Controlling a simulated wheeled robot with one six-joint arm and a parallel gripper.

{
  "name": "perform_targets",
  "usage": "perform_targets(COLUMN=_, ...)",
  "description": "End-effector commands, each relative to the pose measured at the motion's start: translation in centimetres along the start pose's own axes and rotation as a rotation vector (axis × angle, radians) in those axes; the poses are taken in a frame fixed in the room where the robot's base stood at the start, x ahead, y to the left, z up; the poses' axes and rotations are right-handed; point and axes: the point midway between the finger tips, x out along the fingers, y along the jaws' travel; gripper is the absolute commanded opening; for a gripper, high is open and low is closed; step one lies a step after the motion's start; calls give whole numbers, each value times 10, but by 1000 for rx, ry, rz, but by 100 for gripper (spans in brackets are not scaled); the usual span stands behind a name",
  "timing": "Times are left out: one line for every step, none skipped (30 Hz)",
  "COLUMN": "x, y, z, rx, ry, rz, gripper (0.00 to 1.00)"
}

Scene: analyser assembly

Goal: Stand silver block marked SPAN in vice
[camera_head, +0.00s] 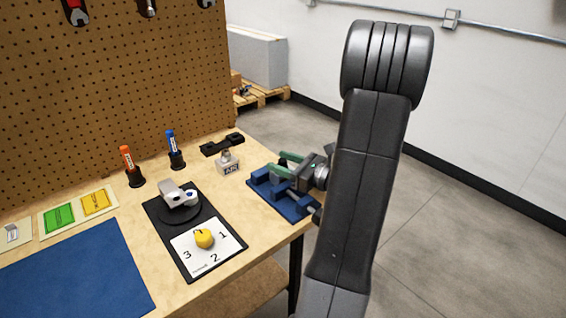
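The blue vice (290,205) sits at the right end of the bench. My gripper (281,164) is just above and behind it, with its green fingers pointing left. The fingers look apart, with no block seen between them. The vice jaws are partly hidden by my gripper, so I cannot tell whether anything stands in them. No marking SPAN can be read. A small silver-grey block (13,233) lies on a pale card at the far left; its marking is too small to read.
A silver block with a white label, seemingly AIR (229,166), stands left of the vice. A grey fixture (179,196) sits on a black mat with a yellow knob (204,239). Orange (131,165) and blue (174,150) markers stand behind. The blue mat (75,270) is bare.

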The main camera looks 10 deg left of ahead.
Motion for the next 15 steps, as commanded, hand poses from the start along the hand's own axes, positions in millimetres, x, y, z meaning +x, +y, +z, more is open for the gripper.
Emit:
perform_targets(x=0, y=0, z=0, rx=0, ry=0, rz=0, gripper=49)
perform_targets(x=0, y=0, z=0, rx=0, ry=0, rz=0, gripper=49)
perform_targets(x=0, y=0, z=0, rx=0, ry=0, rz=0, gripper=49)
perform_targets(x=0, y=0, z=0, rx=0, ry=0, rz=0, gripper=49)
perform_targets(x=0, y=0, z=0, rx=0, ry=0, rz=0, gripper=49)
perform_targets(x=0, y=0, z=1, rx=0, ry=0, rz=0, gripper=49)
perform_targets(x=0, y=0, z=2, rx=0, ry=0, rz=0, gripper=49)
perform_targets(x=0, y=0, z=3, rx=0, ry=0, rz=0, gripper=49)
perform_targets(x=0, y=0, z=6, rx=0, ry=0, rz=0, gripper=49)
perform_targets(x=-3, y=0, z=4, rx=1, ry=0, rz=-1, gripper=49)
perform_targets(x=-7, y=-1, z=4, rx=1, ry=0, rz=-2, gripper=49)
perform_targets(x=-12, y=-1, z=4, rx=0, ry=0, rz=-2, gripper=49)
perform_targets(x=-16, y=-1, z=4, rx=0, ry=0, rz=-4, gripper=49)
perform_targets(x=-22, y=-1, z=4, rx=0, ry=1, rz=-5, gripper=49)
perform_targets(x=-29, y=-1, z=4, rx=1, ry=0, rz=-4, gripper=49)
